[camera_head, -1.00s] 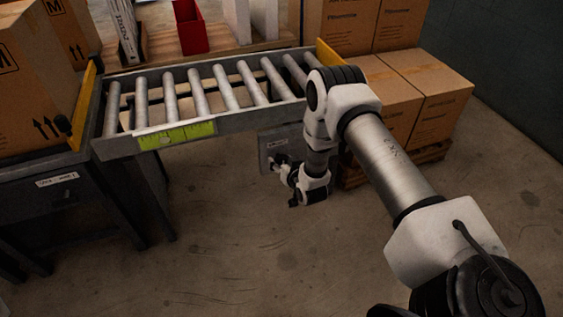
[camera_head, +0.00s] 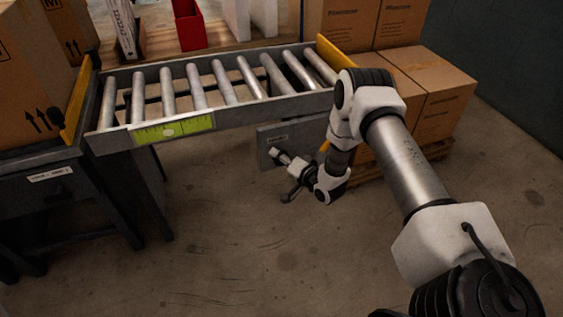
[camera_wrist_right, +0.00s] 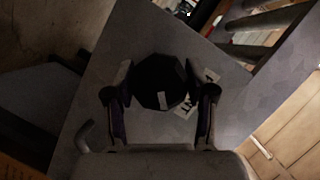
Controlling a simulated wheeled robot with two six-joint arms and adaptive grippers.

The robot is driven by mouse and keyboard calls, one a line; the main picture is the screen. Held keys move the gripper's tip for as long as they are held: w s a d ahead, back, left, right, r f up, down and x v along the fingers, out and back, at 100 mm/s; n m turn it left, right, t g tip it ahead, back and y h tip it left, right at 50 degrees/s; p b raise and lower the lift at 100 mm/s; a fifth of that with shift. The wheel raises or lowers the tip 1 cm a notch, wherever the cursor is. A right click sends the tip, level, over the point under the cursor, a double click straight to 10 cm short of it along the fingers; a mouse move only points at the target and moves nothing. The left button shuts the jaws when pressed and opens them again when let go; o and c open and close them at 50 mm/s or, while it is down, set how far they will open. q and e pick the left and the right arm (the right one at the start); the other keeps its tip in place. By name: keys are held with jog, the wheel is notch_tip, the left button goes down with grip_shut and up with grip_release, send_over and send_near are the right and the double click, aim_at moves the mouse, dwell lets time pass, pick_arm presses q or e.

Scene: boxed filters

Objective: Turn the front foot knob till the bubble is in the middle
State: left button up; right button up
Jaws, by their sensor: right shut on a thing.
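A yellow-green level strip (camera_head: 190,126) is on the front rail of the roller conveyor. Its pale bubble (camera_head: 168,132) shows slightly left of the strip's middle. My right gripper (camera_head: 276,155) is at the grey plate (camera_head: 268,140) under the conveyor's right part. The knob is hardly visible in the head view. My left gripper is not in view.
The roller conveyor (camera_head: 240,116) spans the back, with a yellow end stop at each side. Cartons (camera_head: 430,85) stand on a pallet at the right, close behind my right arm. A carton (camera_head: 30,90) stands at the left. The floor (camera_head: 240,240) in front is clear.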

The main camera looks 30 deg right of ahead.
jog(key=m+b, duration=0.1)
jog(key=m+y+b, duration=0.1)
jog(key=shift+f+m+t, duration=0.2)
jog(key=shift+m+t, duration=0.1)
jog(key=shift+t, duration=0.1)
jog(key=shift+r+m+t+b, duration=0.15)
jog(key=shift+m+t+b, duration=0.25)
jog(key=shift+m+b, duration=0.5)
jog(key=o, duration=1.2)
jog(key=shift+s, duration=0.1)
jog(key=s, duration=0.4)
jog(key=s+d, duration=0.1)
jog(key=s, duration=0.6)
jog(key=shift+s+d+r, duration=0.25)
jog(key=shift+s+d, duration=0.05)
jog(key=shift+d, duration=0.1)
